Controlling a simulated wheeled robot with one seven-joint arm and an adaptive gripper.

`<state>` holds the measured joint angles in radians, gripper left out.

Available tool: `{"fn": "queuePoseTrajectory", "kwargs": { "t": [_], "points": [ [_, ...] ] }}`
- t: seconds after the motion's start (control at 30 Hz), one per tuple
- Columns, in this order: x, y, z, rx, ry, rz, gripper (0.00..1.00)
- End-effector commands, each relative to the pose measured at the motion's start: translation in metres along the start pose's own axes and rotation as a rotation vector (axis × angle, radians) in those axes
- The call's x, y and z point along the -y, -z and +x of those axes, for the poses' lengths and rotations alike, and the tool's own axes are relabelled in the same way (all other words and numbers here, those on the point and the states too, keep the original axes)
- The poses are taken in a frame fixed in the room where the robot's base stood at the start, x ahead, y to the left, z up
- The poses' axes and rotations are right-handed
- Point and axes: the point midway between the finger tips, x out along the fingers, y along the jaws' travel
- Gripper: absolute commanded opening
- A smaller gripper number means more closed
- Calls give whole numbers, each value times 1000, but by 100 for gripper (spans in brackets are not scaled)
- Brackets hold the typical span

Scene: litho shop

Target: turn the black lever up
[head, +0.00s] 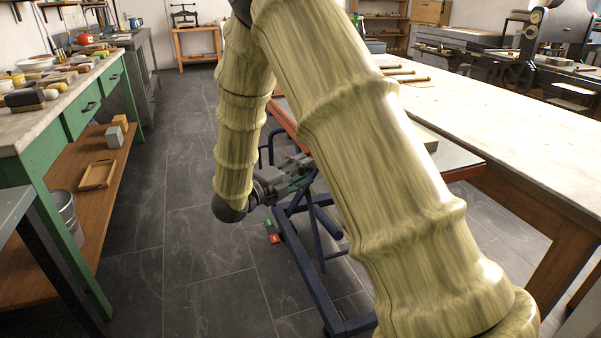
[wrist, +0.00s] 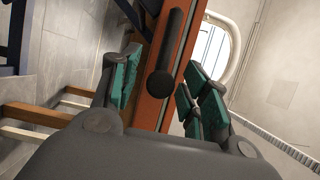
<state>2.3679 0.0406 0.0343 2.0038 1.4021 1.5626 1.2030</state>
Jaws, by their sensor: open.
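The black lever (wrist: 168,58) is a dark rounded bar in the wrist view, lying along the face of an orange-red beam (wrist: 152,112). Its thick round end is toward the camera. Gaps show between the lever and both fingers, and I cannot tell how far the lever reaches in depth. In the head view, my gripper (head: 298,174) is partly hidden behind my arm, beside the blue-framed stand. The lever cannot be made out there.
The blue frame (head: 307,260) stands on dark floor tiles, with small red and green pieces (head: 271,236) low beside it. A long pale-topped table (head: 500,130) is on the right. A green workbench (head: 60,110) is on the left.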

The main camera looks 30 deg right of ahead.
Motion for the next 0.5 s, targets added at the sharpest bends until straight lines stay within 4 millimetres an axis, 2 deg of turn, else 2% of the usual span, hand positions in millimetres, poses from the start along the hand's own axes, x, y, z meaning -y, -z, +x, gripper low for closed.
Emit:
{"fn": "queuePoseTrajectory", "kwargs": {
  "t": [0.2,0.43,0.5],
  "points": [
    [0,0,0,0,0,0,45],
    [0,0,0,0,0,0,4],
    [0,0,0,0,0,0,0]
  ]
}}
